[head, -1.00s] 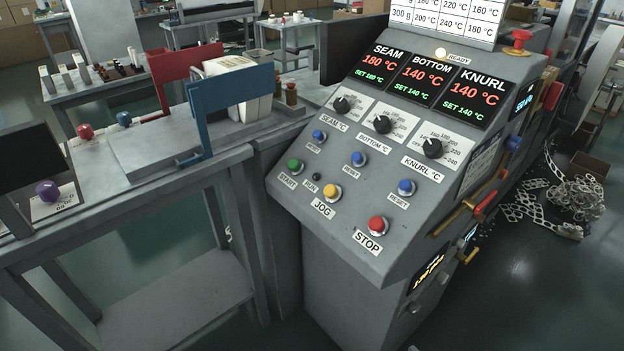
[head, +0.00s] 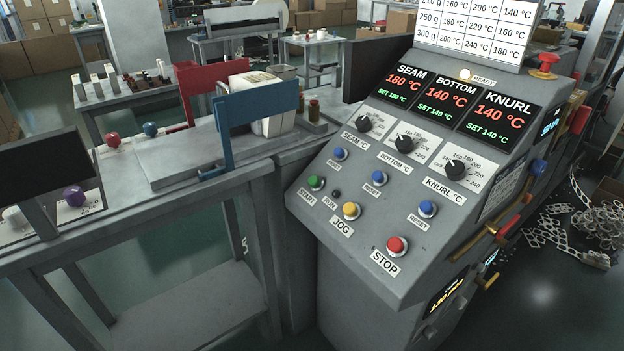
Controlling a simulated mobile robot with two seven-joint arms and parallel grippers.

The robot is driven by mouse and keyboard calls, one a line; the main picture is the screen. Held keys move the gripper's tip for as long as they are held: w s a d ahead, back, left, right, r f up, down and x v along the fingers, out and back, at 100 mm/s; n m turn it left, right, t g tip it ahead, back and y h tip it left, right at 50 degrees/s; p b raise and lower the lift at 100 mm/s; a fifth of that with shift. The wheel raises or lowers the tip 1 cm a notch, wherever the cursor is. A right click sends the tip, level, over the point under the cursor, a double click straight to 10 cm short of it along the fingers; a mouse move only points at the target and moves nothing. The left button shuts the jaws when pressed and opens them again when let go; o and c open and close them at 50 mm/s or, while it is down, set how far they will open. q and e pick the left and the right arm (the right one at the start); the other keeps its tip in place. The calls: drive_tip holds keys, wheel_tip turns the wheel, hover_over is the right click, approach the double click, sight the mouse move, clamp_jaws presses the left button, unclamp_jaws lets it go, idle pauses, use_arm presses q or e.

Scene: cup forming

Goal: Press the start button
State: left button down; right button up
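The green start button (head: 316,183) sits at the left of the sloped grey control panel (head: 345,268), above a label reading START. A small dark RUN lamp (head: 336,194), the yellow JOG button (head: 351,210) and the red STOP button (head: 396,245) run down to the right of it. The READY lamp (head: 465,74) above the displays looks lit. The SEAM display (head: 402,85) reads 180 °C, and BOTTOM (head: 447,95) and KNURL (head: 500,110) read 140 °C, each matching its set value. Neither of my grippers is in view.
A grey bench (head: 130,205) stands left of the panel, with a blue bracket (head: 257,105), a red bracket (head: 187,75) and a dark screen (head: 40,165). Metal scrap (head: 590,228) lies on the floor at right. The space before the panel is clear.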

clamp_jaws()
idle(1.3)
